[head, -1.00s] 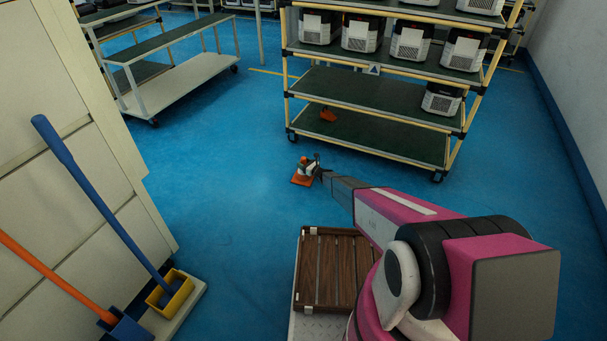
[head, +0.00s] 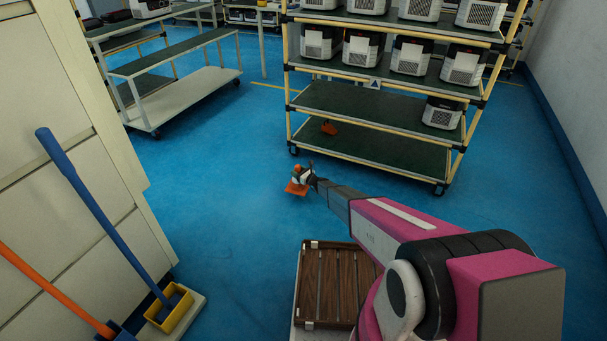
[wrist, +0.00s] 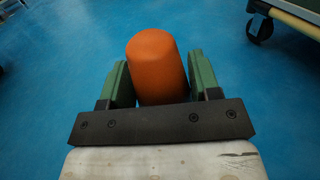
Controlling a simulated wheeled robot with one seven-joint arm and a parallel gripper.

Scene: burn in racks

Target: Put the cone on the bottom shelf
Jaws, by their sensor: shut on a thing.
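An orange cone with a white band (head: 297,187) is in my gripper (head: 306,175), in front of the rack and left of my arm in the head view. In the wrist view its rounded orange top (wrist: 157,65) sits between the two green fingers of my gripper (wrist: 158,88), which are shut on it. The bottom shelf (head: 385,150) of the rack is dark green with a yellow frame. A small orange object (head: 329,128) rests on it near its left end.
Higher shelves hold several white-and-black boxes (head: 408,55). A caster (wrist: 260,27) shows at upper right in the wrist view. A white-framed trolley (head: 180,95) stands back left, a cabinet (head: 65,130) with a blue-handled mop (head: 100,210) at left. Blue floor is clear between.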

